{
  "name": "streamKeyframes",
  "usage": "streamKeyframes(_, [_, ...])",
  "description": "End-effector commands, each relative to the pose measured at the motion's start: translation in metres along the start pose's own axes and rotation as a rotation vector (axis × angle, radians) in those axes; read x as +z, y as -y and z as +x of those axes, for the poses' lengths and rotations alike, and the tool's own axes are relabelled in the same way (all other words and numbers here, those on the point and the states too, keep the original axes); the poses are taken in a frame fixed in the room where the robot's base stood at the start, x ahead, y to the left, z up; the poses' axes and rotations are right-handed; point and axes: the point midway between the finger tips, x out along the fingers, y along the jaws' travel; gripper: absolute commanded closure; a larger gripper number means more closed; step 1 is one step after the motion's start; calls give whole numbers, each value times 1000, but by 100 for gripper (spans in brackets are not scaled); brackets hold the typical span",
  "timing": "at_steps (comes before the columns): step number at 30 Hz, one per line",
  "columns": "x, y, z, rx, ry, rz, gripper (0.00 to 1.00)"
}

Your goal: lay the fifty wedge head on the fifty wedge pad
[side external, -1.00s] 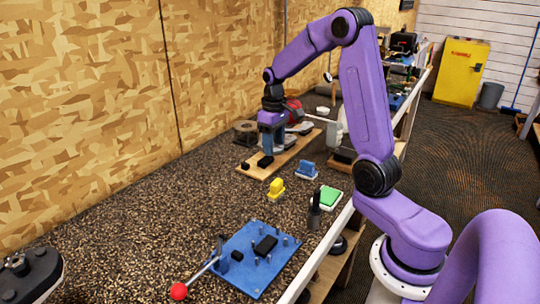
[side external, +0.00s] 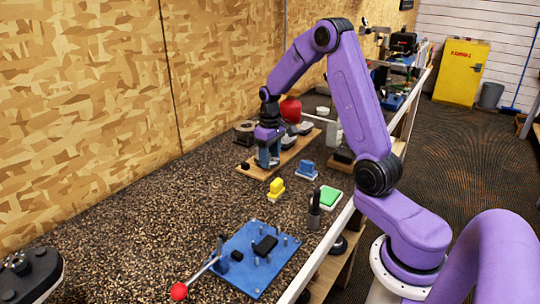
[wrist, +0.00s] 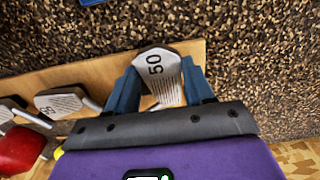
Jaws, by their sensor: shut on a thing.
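My gripper (wrist: 160,84) is shut on the fifty wedge head (wrist: 155,70), a grey grooved club head marked 50, with one blue finger on each side. In the side view my gripper (side external: 268,157) points down over the near part of a wooden board (side external: 254,174), and the head is too small to make out there. No pad clearly marked as the fifty wedge pad shows; the board surface under the head is hidden. I cannot tell whether the head touches the board.
Other grey heads, one marked 56 (wrist: 58,103), lie farther along the board, with a red object (wrist: 20,150) beside them. A yellow block (side external: 276,189), a blue block (side external: 307,169) and a green-topped pad (side external: 327,197) stand nearby. The speckled bench left of the board is mostly clear.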

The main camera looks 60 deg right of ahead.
Motion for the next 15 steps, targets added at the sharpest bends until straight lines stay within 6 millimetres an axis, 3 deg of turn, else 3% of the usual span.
streamKeyframes(1, [0, 0, 1, 0, 1, 0, 41])
streamKeyframes(3, [0, 0, 1, 0, 1, 0, 22])
streamKeyframes(15, [0, 0, -6, 1, -2, 0, 22])
